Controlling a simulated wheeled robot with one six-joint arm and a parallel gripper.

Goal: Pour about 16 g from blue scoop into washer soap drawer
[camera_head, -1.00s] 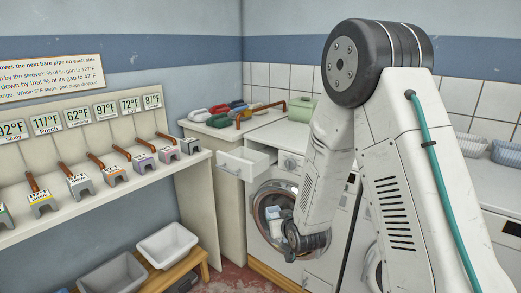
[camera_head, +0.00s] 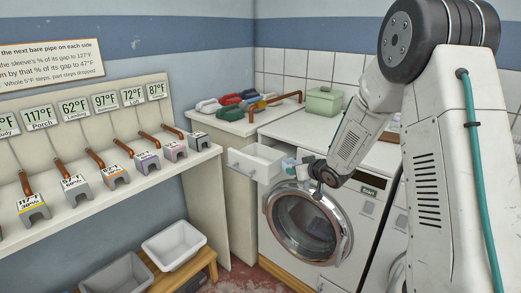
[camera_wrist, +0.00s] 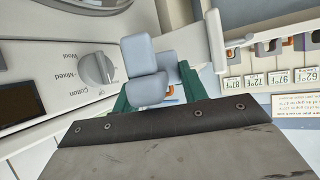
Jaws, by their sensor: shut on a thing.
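The washer's soap drawer (camera_head: 256,162) is pulled open, a white open-topped box at the washer's upper left. My gripper (camera_head: 303,167) is just right of the drawer, at about its height, shut on a small pale-blue thing (camera_head: 289,164), which I take for the blue scoop. In the wrist view, my gripper (camera_wrist: 155,88) has green fingers, with pale-blue blocks (camera_wrist: 147,90) between and beyond them; scoop and fingertips are hard to tell apart. The scoop's contents and tilt cannot be told. Part of the white drawer shows beyond in the wrist view (camera_wrist: 184,48).
The washer's round door (camera_head: 305,223) is below my gripper. The washer's dial (camera_wrist: 96,68) is left of the fingers in the wrist view. A green box (camera_head: 323,101) and folded cloths (camera_head: 228,101) sit behind.

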